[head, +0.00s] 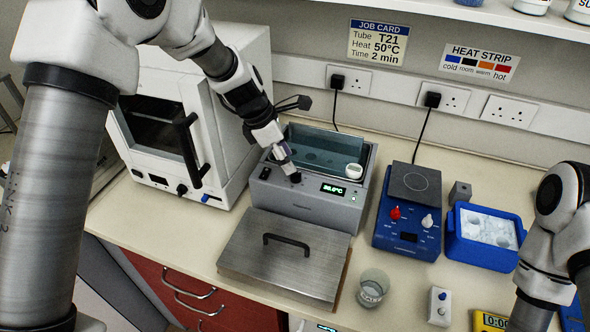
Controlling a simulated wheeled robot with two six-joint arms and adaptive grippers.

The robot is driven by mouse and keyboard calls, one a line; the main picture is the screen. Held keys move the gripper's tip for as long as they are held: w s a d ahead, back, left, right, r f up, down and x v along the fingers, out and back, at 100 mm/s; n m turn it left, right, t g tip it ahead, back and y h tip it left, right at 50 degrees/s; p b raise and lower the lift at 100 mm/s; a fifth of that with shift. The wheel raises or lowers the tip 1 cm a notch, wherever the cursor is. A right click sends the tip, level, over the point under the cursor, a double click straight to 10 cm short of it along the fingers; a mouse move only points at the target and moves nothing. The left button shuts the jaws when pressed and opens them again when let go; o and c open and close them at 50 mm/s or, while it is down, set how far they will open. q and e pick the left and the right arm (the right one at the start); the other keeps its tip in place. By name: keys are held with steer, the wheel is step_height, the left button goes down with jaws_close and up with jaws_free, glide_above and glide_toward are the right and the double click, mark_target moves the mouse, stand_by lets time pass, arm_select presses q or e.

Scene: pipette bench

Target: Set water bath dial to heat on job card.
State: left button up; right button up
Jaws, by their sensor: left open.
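The grey water bath (308,205) stands at the back middle of the bench, with its open water tank behind a front panel. Its small black dial (295,177) is on that panel, left of a lit green display (333,189) whose digits are too small to read surely. The job card (377,43) on the wall reads Tube T21, Heat 50°C, Time 2 min. My left gripper (286,163) is open and points down at the dial, its tips just above or beside it. I cannot tell whether they touch. My right arm enters at the lower right, its gripper out of view.
A white oven (190,120) stands close on the left. A metal lid (285,255) with a black handle lies in front of the bath. A blue hotplate (408,215) and a blue ice box (485,238) stand right. A glass beaker (373,288) is near the front.

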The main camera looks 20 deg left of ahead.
mark_target(296, 176)
arm_select(q)
steer(key=x, duration=0.5)
steer(key=shift+f, duration=0.1)
jaws_close()
